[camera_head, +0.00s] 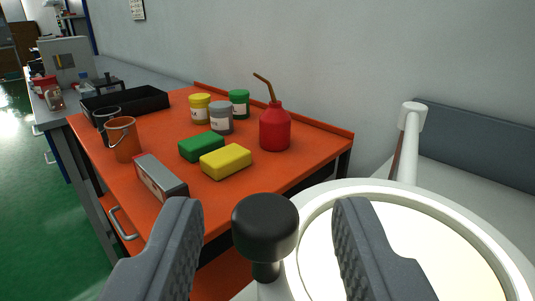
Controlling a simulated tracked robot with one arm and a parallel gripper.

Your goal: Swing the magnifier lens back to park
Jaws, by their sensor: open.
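The magnifier lens (405,250) is a large pale disc in a white ring (345,192) at the lower right, cut off by the picture's bottom edge. A black knob (265,225) on a short stem stands at the ring's left edge. A white post (410,140) with a rounded cap rises behind the ring. My gripper (265,230) is open, its two grey fingers left and right of the knob in the picture. The knob shows between them with gaps on both sides, and I see no contact. How far the fingertips are from it in depth is unclear.
An orange-topped bench (290,172) to the left holds a red oil can (275,128), green (202,146) and yellow (226,161) blocks, several jars, an orange bucket (123,139) and a black tray (125,103). A grey wall stands behind. Green floor is open at far left.

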